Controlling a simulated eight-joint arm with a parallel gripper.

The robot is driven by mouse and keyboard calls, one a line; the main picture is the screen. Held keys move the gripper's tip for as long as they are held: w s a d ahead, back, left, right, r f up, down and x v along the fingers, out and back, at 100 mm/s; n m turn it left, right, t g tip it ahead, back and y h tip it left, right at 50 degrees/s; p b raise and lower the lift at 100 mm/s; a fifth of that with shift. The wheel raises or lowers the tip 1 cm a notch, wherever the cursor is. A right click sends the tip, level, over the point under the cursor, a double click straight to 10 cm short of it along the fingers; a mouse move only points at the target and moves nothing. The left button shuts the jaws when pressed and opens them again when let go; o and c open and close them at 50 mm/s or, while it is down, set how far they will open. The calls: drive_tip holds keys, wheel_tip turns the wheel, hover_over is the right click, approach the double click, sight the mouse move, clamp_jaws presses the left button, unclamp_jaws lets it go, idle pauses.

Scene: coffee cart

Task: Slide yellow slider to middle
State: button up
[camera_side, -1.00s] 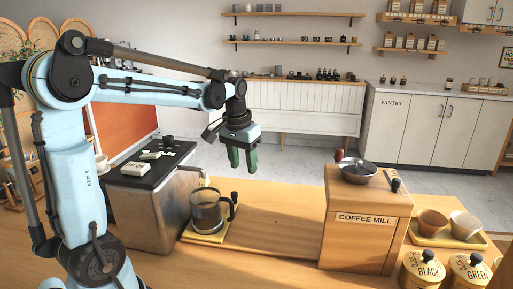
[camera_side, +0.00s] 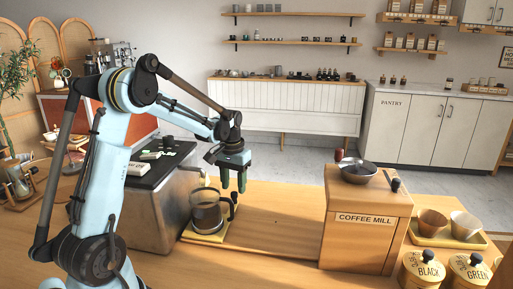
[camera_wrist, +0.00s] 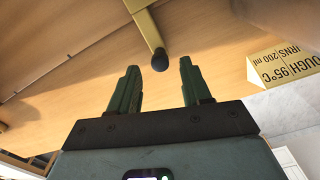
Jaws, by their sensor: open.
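The yellow slider (camera_side: 205,238) is a flat yellow plate at the left end of a wooden track, with a glass carafe (camera_side: 206,216) standing on it. A black knob (camera_side: 234,196) rises at its right side. In the wrist view, a yellow bar (camera_wrist: 145,25) ends in the black knob (camera_wrist: 160,60). My gripper (camera_side: 234,187) is open and points down at the knob. In the wrist view, the knob shows between the green fingertips (camera_wrist: 160,67). I cannot tell whether either finger touches it.
The wooden track (camera_side: 270,229) is clear to the right, up to the coffee mill (camera_side: 366,228). A dark-topped metal machine (camera_side: 158,205) stands left of the carafe. A yellow printed sign (camera_wrist: 285,68) shows at right in the wrist view.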

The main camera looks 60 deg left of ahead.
sight(234, 192)
drive_tip(key=shift+f, duration=2)
clamp_jaws()
